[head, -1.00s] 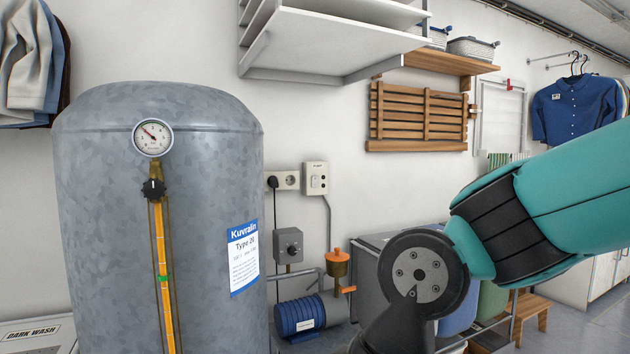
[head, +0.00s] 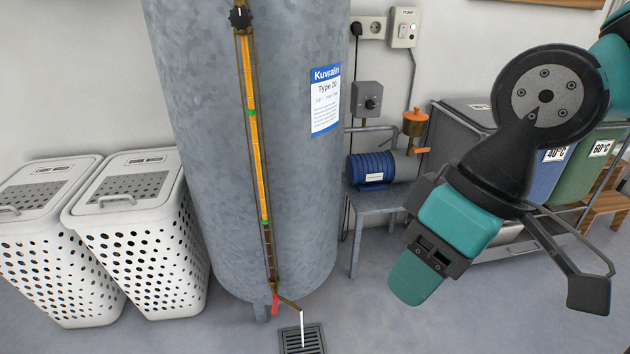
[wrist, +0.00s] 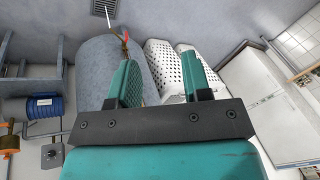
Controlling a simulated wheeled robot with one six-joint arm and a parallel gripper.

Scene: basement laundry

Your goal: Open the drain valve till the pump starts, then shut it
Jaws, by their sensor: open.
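The drain valve's red lever (head: 275,303) hangs down at the foot of the grey tank (head: 300,200). A thin white stream (head: 302,328) runs from its spout into the floor drain (head: 290,342). The lever also shows in the wrist view (wrist: 125,38), beyond my fingers. The blue pump (head: 372,169) sits on a grey stand right of the tank; whether it runs I cannot tell. A sight tube (head: 251,90) on the tank is orange above and dark below the lower green mark. My gripper (head: 413,285) is open and empty, right of the valve and apart from it (wrist: 162,70).
Two white laundry hampers (head: 140,240) stand left of the tank. A grey control box (head: 368,100) with a knob and a pump switch (head: 403,27) are on the wall. Blue and green bins (head: 580,165) stand behind my arm. The floor before the tank looks clear.

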